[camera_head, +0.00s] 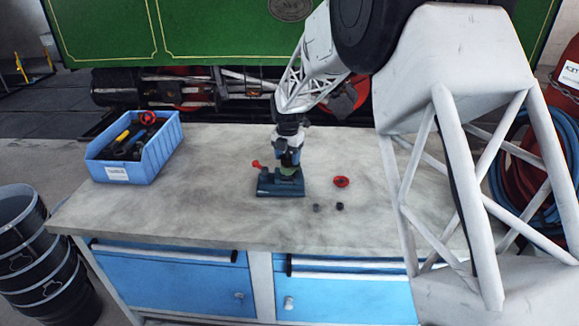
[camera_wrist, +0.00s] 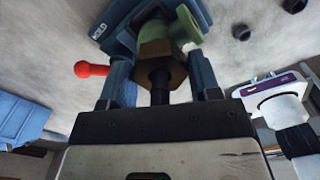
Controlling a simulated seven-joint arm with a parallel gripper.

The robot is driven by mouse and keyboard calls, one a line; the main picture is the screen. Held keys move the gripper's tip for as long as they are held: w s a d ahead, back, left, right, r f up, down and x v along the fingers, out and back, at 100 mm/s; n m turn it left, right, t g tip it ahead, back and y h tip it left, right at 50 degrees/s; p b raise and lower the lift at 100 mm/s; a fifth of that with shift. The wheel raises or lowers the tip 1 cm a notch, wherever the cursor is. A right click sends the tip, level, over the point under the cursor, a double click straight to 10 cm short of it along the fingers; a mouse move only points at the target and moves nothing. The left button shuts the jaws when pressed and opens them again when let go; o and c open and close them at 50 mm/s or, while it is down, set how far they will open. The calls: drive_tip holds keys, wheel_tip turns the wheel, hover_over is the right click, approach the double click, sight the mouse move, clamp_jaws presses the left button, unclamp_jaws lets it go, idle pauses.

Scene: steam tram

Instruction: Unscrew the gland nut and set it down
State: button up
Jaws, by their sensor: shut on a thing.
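A green valve body (camera_head: 288,171) sits in a small blue vise (camera_head: 280,187) on the workbench; it also shows in the wrist view (camera_wrist: 187,27). The brass gland nut (camera_wrist: 172,74) is at the valve's near end, around a dark stem (camera_wrist: 159,82). My gripper (camera_head: 288,158) points down over the valve. In the wrist view its two blue-grey fingers (camera_wrist: 160,68) stand either side of the nut and are shut on it. The nut appears against the green body; whether its thread is still engaged cannot be told. In the head view the fingers hide the nut.
The vise's red-knobbed handle (camera_wrist: 91,69) sticks out left. A red handwheel (camera_head: 341,181) and two small dark parts (camera_head: 339,206) (camera_head: 316,208) lie right of the vise. A blue bin (camera_head: 135,155) holds tools at the back left. The bench's (camera_head: 190,205) front left is clear.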

drive_tip(key=shift+r, duration=1.4)
idle(0.6)
drive_tip(key=shift+r, duration=2.8)
drive_tip(key=shift+w, duration=0.1)
